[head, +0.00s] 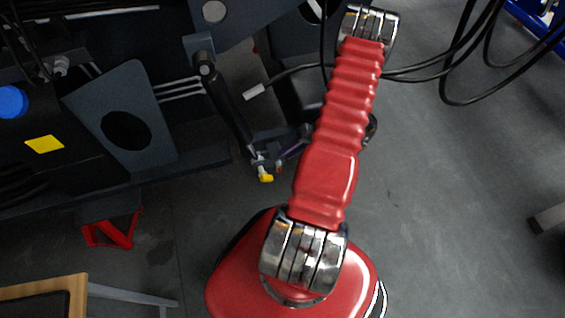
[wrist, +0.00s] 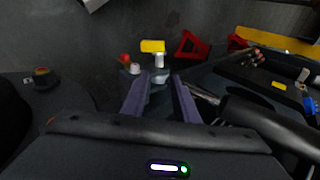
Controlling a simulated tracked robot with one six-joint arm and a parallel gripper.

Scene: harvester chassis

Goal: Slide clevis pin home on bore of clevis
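A clevis pin with a yellow handle (wrist: 152,46) and a short silver shaft (wrist: 159,61) shows just beyond my fingertips in the wrist view. In the head view its yellow end (head: 266,178) is at the lower end of a dark cylinder (head: 229,112), where the clevis seems to be. The clevis bore is too small and dark to make out. My gripper (wrist: 161,78) has two purple fingers with a gap between them. It is open, its tips close to the pin; in the head view my gripper (head: 292,147) is partly behind my red arm.
A red-topped knob (wrist: 126,59) stands left of the pin in the wrist view. A dark plate with a round hole (head: 118,115) and the chassis fill the head view's left. A cable with a white plug (head: 254,91) hangs nearby. The floor (head: 455,190) at right is mostly clear.

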